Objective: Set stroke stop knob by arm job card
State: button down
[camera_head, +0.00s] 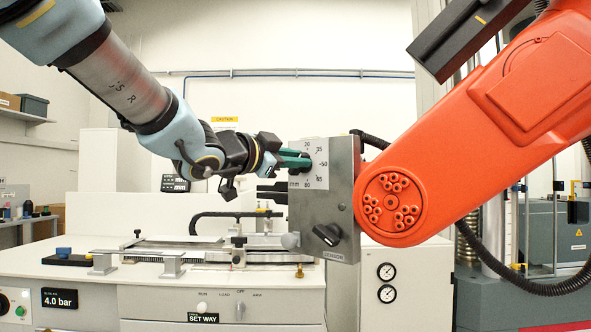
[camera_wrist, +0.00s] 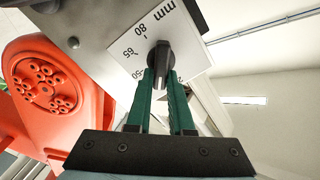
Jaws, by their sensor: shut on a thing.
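The stroke stop knob (camera_wrist: 161,58) is black, on a white dial plate (camera_wrist: 135,58) marked in mm; 80, 65 and 50 are readable in the wrist view. My gripper (camera_wrist: 162,77) has its green fingers on either side of the knob and is shut on it. I cannot tell exactly which mark the knob points at. In the head view, the dial plate (camera_head: 318,176) is on a grey box and shows 20, 35, 50, 65 and 80. My gripper (camera_head: 308,160) reaches it from the left and hides most of the knob. No job card is readable.
A large orange arm (camera_head: 480,135) stands right of the grey box (camera_head: 343,190). A second black knob (camera_head: 327,234) is low on the box. Below is a bench with a rail fixture (camera_head: 180,250), a rotary switch (camera_head: 240,311) and a 4.0 bar display (camera_head: 59,298).

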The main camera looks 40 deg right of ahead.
jog(key=shift+f+m, duration=0.1)
jog(key=shift+m, duration=0.3)
jog(key=c, duration=0.8)
grip_release()
jog(key=shift+a+b, duration=0.1)
jog(key=shift+b, duration=0.2)
jog(key=s+a, duration=0.2)
jog(key=a, duration=0.8)
jog(key=shift+a, duration=0.2)
